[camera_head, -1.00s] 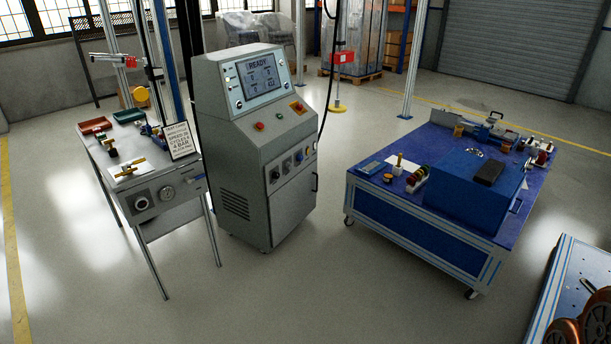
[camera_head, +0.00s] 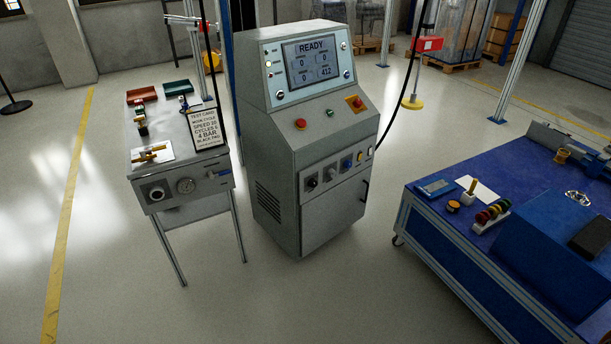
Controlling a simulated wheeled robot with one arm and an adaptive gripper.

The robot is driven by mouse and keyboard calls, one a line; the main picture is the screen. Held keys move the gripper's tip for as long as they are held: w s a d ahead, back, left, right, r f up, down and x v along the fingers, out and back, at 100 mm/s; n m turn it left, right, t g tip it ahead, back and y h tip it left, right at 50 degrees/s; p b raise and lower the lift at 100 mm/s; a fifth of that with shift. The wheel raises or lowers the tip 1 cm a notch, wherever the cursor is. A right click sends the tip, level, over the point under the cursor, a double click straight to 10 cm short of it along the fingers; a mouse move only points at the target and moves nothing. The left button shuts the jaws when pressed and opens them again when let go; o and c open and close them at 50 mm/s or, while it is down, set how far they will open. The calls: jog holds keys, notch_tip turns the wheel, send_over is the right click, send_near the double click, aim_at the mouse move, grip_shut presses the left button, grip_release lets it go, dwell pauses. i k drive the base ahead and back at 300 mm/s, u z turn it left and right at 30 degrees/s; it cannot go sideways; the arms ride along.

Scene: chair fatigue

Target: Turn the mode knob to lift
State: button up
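A grey control cabinet (camera_head: 285,155) stands in the middle of the head view. Its screen (camera_head: 314,60) reads READY, with small number fields below. The sloped panel carries a red button (camera_head: 301,123), a small green button (camera_head: 330,113) and a red switch on a yellow plate (camera_head: 355,103). The front face has a row of knobs: a black knob (camera_head: 312,182), a middle knob (camera_head: 331,172) and a blue knob (camera_head: 347,163). Their labels are too small to read, so I cannot tell which is the mode knob. My gripper is not in view.
A small bench (camera_head: 202,181) with a gauge, trays and a test card (camera_head: 205,128) stands left of the cabinet. A blue wheeled table (camera_head: 420,205) with parts and a blue box stands at right. A black cable hangs right of the cabinet. Floor in front is clear.

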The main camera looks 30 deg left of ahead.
aim_at(312, 182)
jog(key=u, duration=0.7)
jog(key=i, duration=0.85)
jog(key=u, duration=1.25)
jog(key=i, duration=0.25)
jog(key=u, duration=0.2)
